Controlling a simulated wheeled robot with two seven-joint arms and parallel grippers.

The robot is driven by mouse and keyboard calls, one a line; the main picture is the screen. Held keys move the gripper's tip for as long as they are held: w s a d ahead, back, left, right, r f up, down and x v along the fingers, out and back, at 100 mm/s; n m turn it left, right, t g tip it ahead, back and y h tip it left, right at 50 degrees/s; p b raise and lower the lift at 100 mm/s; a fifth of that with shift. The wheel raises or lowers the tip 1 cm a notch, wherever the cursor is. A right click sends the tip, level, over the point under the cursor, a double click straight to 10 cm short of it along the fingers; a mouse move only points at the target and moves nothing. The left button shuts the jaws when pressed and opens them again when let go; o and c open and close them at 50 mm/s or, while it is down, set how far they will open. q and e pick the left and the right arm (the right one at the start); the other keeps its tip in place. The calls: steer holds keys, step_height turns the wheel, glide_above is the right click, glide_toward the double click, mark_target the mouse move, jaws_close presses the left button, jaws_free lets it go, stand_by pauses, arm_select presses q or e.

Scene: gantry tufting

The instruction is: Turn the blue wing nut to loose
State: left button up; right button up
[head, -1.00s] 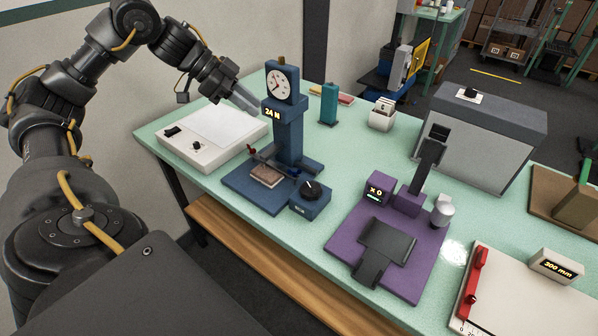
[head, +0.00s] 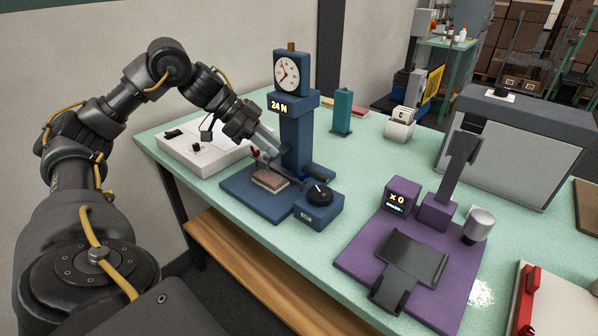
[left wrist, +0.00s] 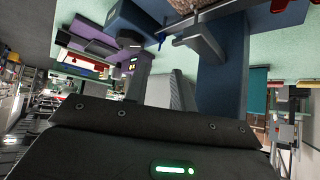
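The blue wing nut (head: 302,178) shows as a small blue spot at the foot of the dark blue tester's column, behind the brown sample block (head: 270,180). A small blue part, probably the same wing nut (left wrist: 160,38), shows at the upper middle of the left wrist view. A red part (head: 255,153) stands at the left of the clamp. My left gripper (head: 275,152) points down and right over the clamp, close to the column and above and left of the wing nut. Its grey fingers overlap the clamp parts, so their gap is unclear. I see no contact with the wing nut.
The tester's dial column (head: 294,135) rises just right of my gripper. Its black-knobbed box (head: 318,208) stands in front. A white-topped box (head: 190,155) lies behind my forearm. The purple device (head: 405,270) is to the right. Bare green table (head: 365,175) lies between.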

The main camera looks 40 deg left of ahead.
mark_target(302, 176)
arm_select(q)
steer(key=x, duration=1)
jaws_close()
